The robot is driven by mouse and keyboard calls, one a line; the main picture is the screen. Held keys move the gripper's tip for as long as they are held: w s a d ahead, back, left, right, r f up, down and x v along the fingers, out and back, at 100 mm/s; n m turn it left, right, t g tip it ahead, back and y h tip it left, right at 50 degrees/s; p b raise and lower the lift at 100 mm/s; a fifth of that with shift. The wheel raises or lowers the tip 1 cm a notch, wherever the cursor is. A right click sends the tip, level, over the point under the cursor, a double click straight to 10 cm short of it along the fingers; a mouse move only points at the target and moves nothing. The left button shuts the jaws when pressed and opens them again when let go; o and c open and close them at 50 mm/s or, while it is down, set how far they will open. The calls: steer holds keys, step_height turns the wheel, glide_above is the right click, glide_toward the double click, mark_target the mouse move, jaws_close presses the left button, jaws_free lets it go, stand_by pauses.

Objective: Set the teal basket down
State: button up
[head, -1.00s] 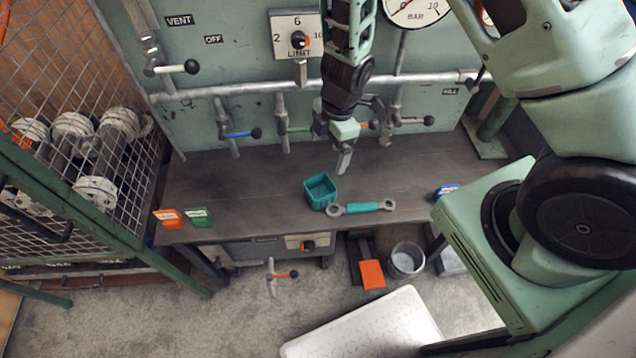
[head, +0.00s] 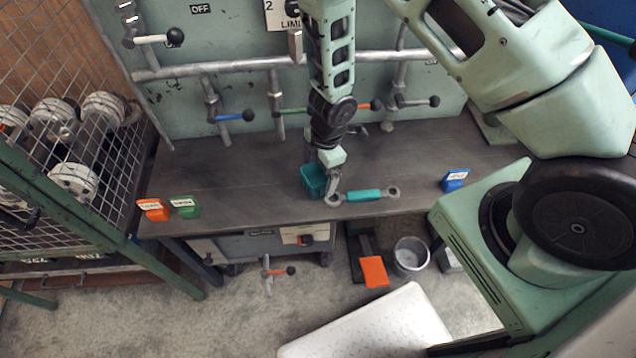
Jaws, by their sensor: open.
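The teal basket (head: 311,184) stands upright on the dark bench top (head: 240,170), near its front edge. My gripper (head: 332,190) is open and reaches down at the basket's right side, covering part of it. I cannot tell whether a finger touches the basket wall or is inside it. A grey wrench with a teal handle (head: 364,195) lies just right of the basket, with its left ring end close to my fingertips.
Orange (head: 153,209) and green (head: 185,206) labelled blocks stand at the bench's front left, and a blue one (head: 455,180) at the right. Valve levers and a pipe (head: 250,67) run along the back panel.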

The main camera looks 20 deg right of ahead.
steer(key=shift+a+f, duration=0.15)
steer(key=shift+f, duration=0.6)
steer(key=c, duration=1.2)
steer(key=shift+o, duration=0.2)
